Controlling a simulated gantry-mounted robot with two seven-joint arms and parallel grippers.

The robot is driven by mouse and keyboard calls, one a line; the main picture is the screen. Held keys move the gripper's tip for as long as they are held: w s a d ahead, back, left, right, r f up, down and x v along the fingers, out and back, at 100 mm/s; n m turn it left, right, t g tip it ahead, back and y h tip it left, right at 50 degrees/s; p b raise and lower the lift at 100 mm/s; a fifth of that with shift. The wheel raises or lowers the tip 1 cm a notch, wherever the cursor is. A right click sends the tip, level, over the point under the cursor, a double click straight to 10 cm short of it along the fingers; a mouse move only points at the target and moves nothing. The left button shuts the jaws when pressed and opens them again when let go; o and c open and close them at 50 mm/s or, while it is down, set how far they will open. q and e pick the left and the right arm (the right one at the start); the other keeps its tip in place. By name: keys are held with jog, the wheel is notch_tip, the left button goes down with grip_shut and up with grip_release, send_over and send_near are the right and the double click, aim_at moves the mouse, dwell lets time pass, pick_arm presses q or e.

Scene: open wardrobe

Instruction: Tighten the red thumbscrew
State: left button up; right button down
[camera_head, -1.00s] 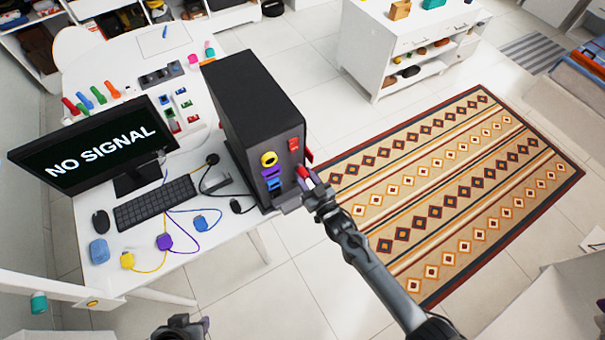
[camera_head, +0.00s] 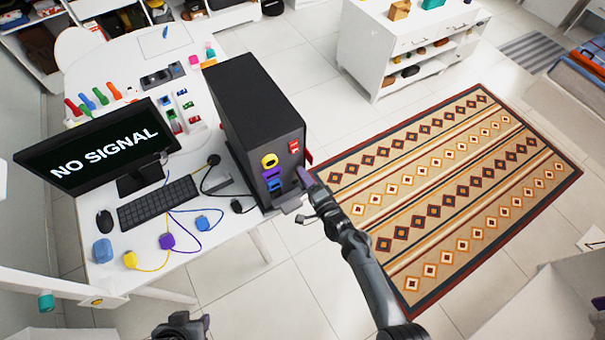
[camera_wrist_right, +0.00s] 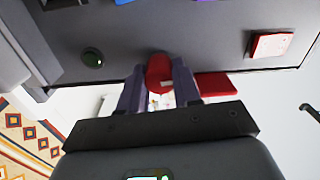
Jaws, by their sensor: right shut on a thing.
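The red thumbscrew (camera_wrist_right: 158,70) is at the edge of the back panel of the black computer tower (camera_head: 250,100). My right gripper (camera_head: 304,180) is at the tower's right edge. In the right wrist view my right gripper (camera_wrist_right: 158,92) has its two fingers shut on either side of the thumbscrew. The thumbscrew is hidden by the gripper in the head view. How far it is screwed in cannot be told. My left gripper (camera_head: 190,325) is at the bottom edge of the head view, partly cut off and away from the tower.
A red part (camera_wrist_right: 215,84) sticks out beside the thumbscrew, and a green knob (camera_wrist_right: 92,57) is on the panel. Coloured ports face front. The white desk (camera_head: 215,255) also holds a monitor (camera_head: 100,145), keyboard (camera_head: 157,202) and cables. Open floor and a rug (camera_head: 450,190) lie right.

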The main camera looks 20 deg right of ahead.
jog(key=c, duration=0.7)
grip_release()
jog(key=shift+c, duration=0.2)
jog(key=shift+c, duration=0.3)
jog(key=n, duration=0.3)
jog(key=shift+f, duration=0.1)
jog(key=n+b, duration=0.1)
jog(key=n, duration=1.3)
